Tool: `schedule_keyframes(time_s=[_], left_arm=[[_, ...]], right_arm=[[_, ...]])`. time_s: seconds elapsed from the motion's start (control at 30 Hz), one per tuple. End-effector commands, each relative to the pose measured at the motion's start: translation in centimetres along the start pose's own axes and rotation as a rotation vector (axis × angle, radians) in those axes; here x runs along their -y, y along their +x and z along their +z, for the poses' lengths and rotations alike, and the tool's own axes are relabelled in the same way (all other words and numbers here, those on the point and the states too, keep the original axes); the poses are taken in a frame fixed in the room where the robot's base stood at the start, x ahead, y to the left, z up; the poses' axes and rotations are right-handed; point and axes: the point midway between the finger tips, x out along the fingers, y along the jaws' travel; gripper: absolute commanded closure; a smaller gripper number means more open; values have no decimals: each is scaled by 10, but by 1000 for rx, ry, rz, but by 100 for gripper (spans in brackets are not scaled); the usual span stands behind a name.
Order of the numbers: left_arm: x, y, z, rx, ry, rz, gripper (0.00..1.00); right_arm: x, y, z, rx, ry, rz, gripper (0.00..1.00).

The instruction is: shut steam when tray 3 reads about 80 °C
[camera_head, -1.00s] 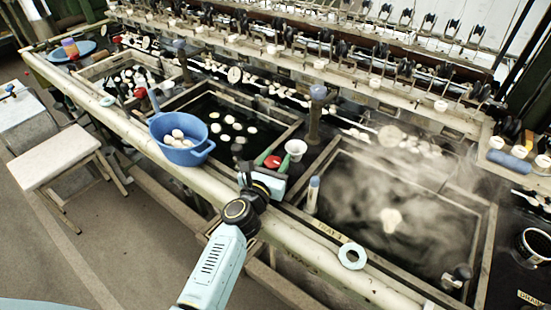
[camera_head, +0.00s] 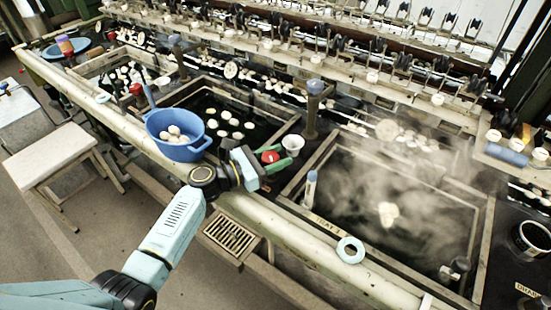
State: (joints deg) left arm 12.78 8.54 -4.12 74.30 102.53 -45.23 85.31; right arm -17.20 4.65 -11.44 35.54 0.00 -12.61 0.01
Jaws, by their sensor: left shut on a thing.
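The tray 3 basin (camera_head: 483,235) is at the right, with dark water, a pale clump and drifting steam. Its label (camera_head: 328,225) is on the front rim. An upright tube with a blue top (camera_head: 311,190), perhaps a thermometer, stands at its left front corner; I cannot read any temperature. My left gripper (camera_head: 285,154) is left of tray 3, its green fingers pointing right. It is shut on a red knob (camera_head: 270,157), seen between the fingers and partly hidden by them. My right gripper is not in view.
A blue colander (camera_head: 180,150) with cocoons sits on the front rim, close left of my wrist. A white cup (camera_head: 293,145) stands just behind the fingers. A pale ring (camera_head: 350,250) is on the front rail.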

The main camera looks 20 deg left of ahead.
Motion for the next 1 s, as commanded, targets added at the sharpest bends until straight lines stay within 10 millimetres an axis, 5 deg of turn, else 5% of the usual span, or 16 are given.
schedule_keyframes(time_s=[0.77,0.8,0.93,1.0], left_arm=[[2,0,0,1,-1,-110,82],[2,0,0,1,-1,-110,56],[2,0,0,1,-1,-109,39],[2,0,0,1,-1,-109,38]], right_arm=[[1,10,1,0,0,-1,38],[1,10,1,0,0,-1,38],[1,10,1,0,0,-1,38],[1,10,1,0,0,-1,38]])
